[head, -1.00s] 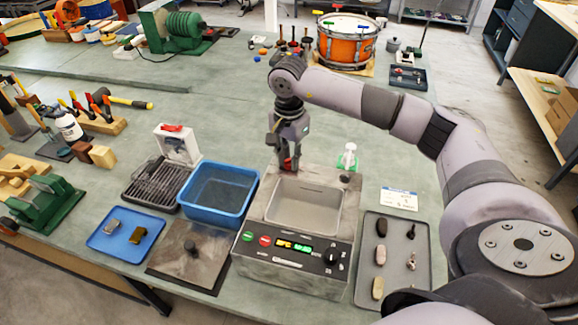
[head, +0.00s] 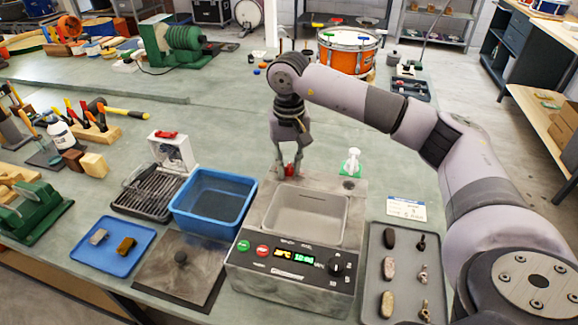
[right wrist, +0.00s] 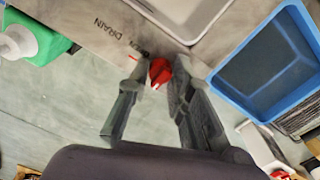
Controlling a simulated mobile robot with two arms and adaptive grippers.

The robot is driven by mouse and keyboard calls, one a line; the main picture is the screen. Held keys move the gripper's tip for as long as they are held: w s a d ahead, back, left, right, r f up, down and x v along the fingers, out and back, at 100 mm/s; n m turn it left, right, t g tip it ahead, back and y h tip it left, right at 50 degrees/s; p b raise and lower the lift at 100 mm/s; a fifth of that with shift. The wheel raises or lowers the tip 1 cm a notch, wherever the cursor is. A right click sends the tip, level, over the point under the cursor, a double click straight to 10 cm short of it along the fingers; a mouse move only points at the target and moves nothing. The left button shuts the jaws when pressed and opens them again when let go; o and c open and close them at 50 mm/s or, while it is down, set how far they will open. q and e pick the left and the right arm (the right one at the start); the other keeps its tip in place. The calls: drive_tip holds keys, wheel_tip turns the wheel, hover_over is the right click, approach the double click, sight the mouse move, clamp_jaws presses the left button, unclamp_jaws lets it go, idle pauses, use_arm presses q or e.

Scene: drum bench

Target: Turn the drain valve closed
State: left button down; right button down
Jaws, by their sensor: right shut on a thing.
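The drain valve has a small red handle (head: 289,170) at the back edge of the grey ultrasonic-cleaner-like tank unit (head: 262,205). In the right wrist view the red handle (right wrist: 159,72) sits between my fingers, beside printed lettering that reads DRAIN and, partly hidden, OPEN. My right gripper (head: 287,166) comes down from above behind the tank and is shut on the red handle; it also shows in the right wrist view (right wrist: 156,85). The fingers hide part of the handle and the lettering around it. My left gripper is not in view.
A blue bin (head: 212,202) stands left of the tank. A grey tray (head: 375,268) with several small parts lies to the right. A dark lid plate (head: 160,270) lies front left.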

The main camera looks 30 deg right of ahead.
sight(289, 165)
drive_tip(key=shift+r+n, duration=0.1)
drive_tip(key=shift+n, duration=0.2)
drive_tip(key=c, duration=1.4)
unclamp_jaws()
wheel_tip(289, 165, up, 12)
drive_tip(key=shift+f, duration=0.1)
